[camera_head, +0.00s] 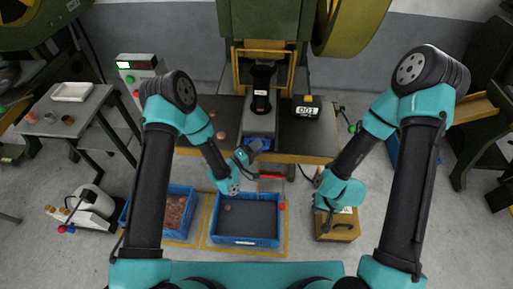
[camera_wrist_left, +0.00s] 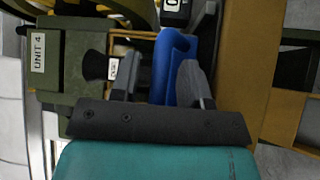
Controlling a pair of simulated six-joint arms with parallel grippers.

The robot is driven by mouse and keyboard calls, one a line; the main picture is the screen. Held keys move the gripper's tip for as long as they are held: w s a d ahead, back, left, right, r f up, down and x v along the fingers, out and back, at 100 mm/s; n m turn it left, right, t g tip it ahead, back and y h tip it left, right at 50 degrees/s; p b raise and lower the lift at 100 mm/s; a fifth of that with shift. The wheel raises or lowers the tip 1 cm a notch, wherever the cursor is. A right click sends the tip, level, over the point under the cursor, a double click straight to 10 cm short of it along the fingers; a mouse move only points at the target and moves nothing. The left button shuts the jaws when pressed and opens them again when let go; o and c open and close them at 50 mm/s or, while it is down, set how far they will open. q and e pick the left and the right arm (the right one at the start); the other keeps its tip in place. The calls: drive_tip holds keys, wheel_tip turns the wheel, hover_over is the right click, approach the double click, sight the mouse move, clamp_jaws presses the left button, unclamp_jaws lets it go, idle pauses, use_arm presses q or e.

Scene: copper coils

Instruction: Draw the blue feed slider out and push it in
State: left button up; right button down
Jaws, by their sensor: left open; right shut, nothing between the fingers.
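The blue feed slider (camera_head: 262,144) sits at the front of the press bed, below the dark column. My left gripper (camera_head: 248,153) is at the slider's front. In the left wrist view the slider (camera_wrist_left: 172,62) shows between my open fingers (camera_wrist_left: 158,82), close to the right finger; I cannot tell whether they touch it. The slider's lower part is hidden by the gripper. My right gripper (camera_head: 328,208) is shut and empty, low at the right, over a yellow-brown box.
A blue bin (camera_head: 247,240) with few pieces and a blue bin of copper pieces (camera_head: 187,193) stand on the floor in front. The yellow-brown box (camera_head: 338,229) is under my right gripper.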

use_arm(q)
clamp_jaws()
idle(0.3)
drive_tip(key=shift+s, duration=0.1)
